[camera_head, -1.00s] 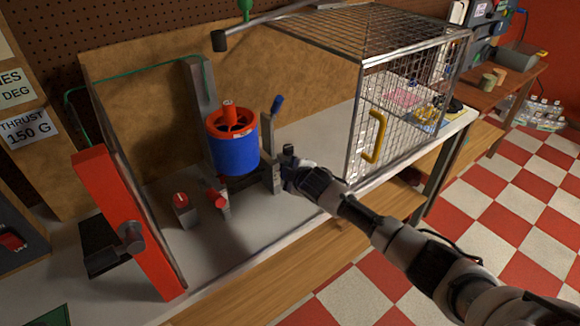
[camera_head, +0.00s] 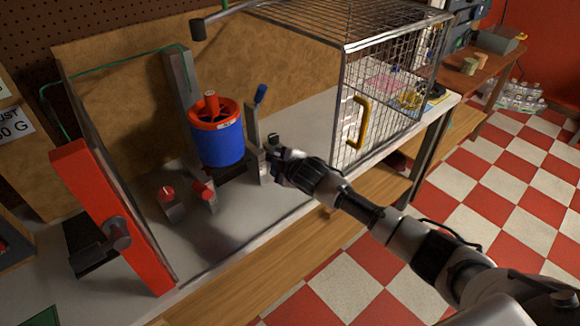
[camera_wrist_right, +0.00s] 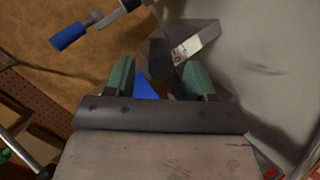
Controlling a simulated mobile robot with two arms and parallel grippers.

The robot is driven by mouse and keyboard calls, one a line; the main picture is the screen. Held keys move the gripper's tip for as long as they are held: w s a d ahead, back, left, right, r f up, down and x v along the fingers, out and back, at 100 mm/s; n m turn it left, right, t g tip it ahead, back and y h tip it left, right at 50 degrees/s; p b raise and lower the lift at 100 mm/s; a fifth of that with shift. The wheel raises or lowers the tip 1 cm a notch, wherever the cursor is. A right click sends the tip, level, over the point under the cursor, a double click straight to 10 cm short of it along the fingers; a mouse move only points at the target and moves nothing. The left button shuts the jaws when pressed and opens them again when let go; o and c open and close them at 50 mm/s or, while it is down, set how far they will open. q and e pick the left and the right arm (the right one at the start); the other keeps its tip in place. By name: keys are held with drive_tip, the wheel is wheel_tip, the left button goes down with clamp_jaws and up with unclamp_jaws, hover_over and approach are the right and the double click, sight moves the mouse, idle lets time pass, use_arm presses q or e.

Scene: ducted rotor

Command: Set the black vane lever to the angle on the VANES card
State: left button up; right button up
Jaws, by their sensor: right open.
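The blue ducted rotor (camera_head: 218,143) with its red rim stands on the bench. My right gripper (camera_head: 270,155) is just right of it, beside a grey post with a blue-tipped lever (camera_head: 260,96). In the right wrist view my right gripper (camera_wrist_right: 159,80) is open, its green pads apart. A black piece (camera_wrist_right: 165,62), probably the black vane lever, shows beyond and between the pads by a grey labelled block (camera_wrist_right: 195,45). I cannot tell its angle or whether a pad touches it. The VANES card is not readable now. My left gripper is not in view.
A wire cage (camera_head: 375,45) with a yellow handle (camera_head: 358,122) stands right of my gripper. A red upright panel (camera_head: 112,220) with a grey crank is at left. Two red-topped controls (camera_head: 168,195) sit in front of the rotor. The bench front is clear.

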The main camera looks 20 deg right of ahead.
drive_tip(key=v, duration=0.7)
drive_tip(key=shift+s+b, duration=0.25)
drive_tip(key=shift+b, duration=0.15)
